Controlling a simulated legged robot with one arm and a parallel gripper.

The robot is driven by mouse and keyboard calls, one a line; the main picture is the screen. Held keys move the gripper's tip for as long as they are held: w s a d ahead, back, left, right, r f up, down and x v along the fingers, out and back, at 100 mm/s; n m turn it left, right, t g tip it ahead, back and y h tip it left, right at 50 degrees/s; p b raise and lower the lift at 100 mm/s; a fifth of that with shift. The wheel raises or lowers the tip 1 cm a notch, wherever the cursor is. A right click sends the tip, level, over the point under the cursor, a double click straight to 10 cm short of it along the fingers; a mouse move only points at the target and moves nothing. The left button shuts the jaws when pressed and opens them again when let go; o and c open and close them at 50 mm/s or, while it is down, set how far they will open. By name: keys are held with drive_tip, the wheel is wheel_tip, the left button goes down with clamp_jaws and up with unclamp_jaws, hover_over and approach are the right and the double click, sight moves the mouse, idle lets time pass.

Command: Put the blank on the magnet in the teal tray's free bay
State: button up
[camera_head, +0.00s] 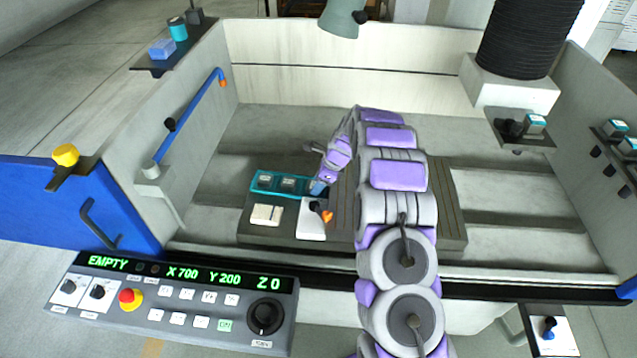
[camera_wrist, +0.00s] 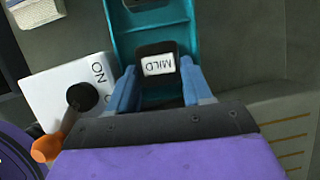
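The blank (camera_wrist: 158,66), a dark block with a white label reading MILD, is between the two blue fingers of my gripper (camera_wrist: 159,80). The fingers appear to press on its sides. It is over or in the end bay of the teal tray (camera_wrist: 125,45); I cannot tell whether it touches the floor. In the head view my gripper (camera_head: 319,186) is at the right end of the teal tray (camera_head: 259,191), whose other bays hold dark blanks. The magnet (camera_wrist: 62,92) is a white block marked ON, beside the tray, with an orange-tipped lever. It also shows in the head view (camera_head: 311,231).
A white block (camera_head: 266,215) stands left of the magnet on the dark slotted plate (camera_head: 455,215). The magnet's orange lever knob (camera_wrist: 46,148) is close to my gripper. A control panel (camera_head: 175,300) reads EMPTY. High tank walls surround the work area.

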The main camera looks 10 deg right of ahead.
drive_tip(key=shift+o, duration=0.6)
drive_tip(key=shift+r, duration=0.15)
drive_tip(key=p+v, duration=0.3)
drive_tip(key=v, duration=0.9)
drive_tip(key=s+a+r+n+g, duration=0.1)
drive_tip(key=s+a+r+n, duration=0.3)
drive_tip(key=s, duration=0.3)
drive_tip(key=s+a+r+n+h, duration=0.1)
drive_tip(key=s+r+n, duration=0.2)
drive_tip(key=s+r, duration=0.3)
drive_tip(key=s+a+r+n+g, duration=0.1)
drive_tip(key=s+a+r+n, duration=0.25)
drive_tip(key=s, duration=0.45)
drive_tip(key=s+d+r+n+h, duration=0.1)
drive_tip(key=s+n, duration=0.5)
drive_tip(key=s, duration=0.8)
drive_tip(key=s+d+r+n+g+h, duration=0.1)
drive_tip(key=s+n, duration=0.5)
drive_tip(key=s, duration=0.9)
drive_tip(key=shift+d+g+h, duration=0.25)
drive_tip(key=shift+g+h, duration=0.05)
drive_tip(key=shift+h, duration=0.3)
